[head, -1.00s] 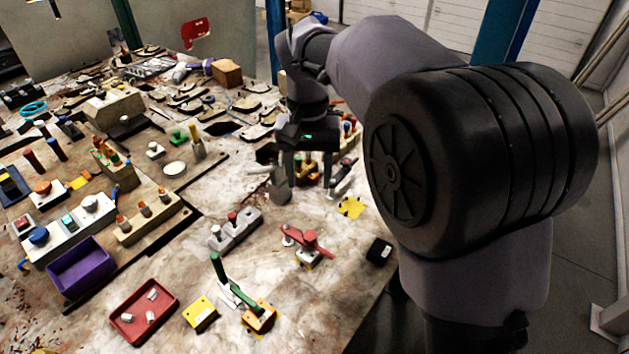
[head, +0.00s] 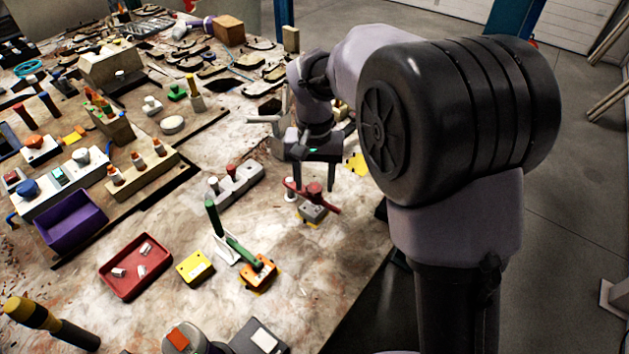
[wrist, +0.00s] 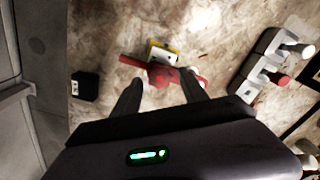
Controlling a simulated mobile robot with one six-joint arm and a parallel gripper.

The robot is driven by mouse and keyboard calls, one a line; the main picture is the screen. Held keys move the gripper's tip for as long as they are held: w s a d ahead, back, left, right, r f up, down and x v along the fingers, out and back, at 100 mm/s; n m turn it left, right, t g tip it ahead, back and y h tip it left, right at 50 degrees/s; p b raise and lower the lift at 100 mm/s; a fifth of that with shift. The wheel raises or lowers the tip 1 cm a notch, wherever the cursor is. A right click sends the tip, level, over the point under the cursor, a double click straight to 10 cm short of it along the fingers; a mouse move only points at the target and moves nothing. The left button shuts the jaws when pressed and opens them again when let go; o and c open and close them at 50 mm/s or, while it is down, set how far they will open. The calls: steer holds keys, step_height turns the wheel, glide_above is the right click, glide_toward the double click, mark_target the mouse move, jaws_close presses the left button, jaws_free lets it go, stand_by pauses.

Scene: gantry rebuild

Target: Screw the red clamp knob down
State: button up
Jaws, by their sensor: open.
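The red clamp (head: 327,206) has a red bar with a round red knob (head: 315,190) on it, above a small grey block (head: 312,214) on a yellow patch. In the wrist view the red knob (wrist: 160,76) shows just beyond and between my fingertips, with the red bar running out to both sides. My gripper (head: 314,184) is open and empty. It points down, with its two fingers above and around the knob's place; I cannot tell whether they touch it.
A grey block with red and white pegs (head: 236,184) stands to the left. A green clamp (head: 240,252), a yellow block (head: 195,268) and a red tray (head: 137,266) are nearer. A black box (wrist: 86,86) lies near the table edge.

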mark_target(315, 186)
jaws_close()
steer(key=shift+r+m+p, duration=0.15)
steer(key=shift+m+p, duration=0.35)
steer(key=shift+m, duration=0.4)
steer(key=m, duration=0.2)
steer(key=shift+m, duration=0.3)
jaws_free()
steer(key=shift+d, duration=0.1)
step_height(315, 186, up, 17)
steer(key=p, duration=0.8)
steer(key=shift+r, duration=0.1)
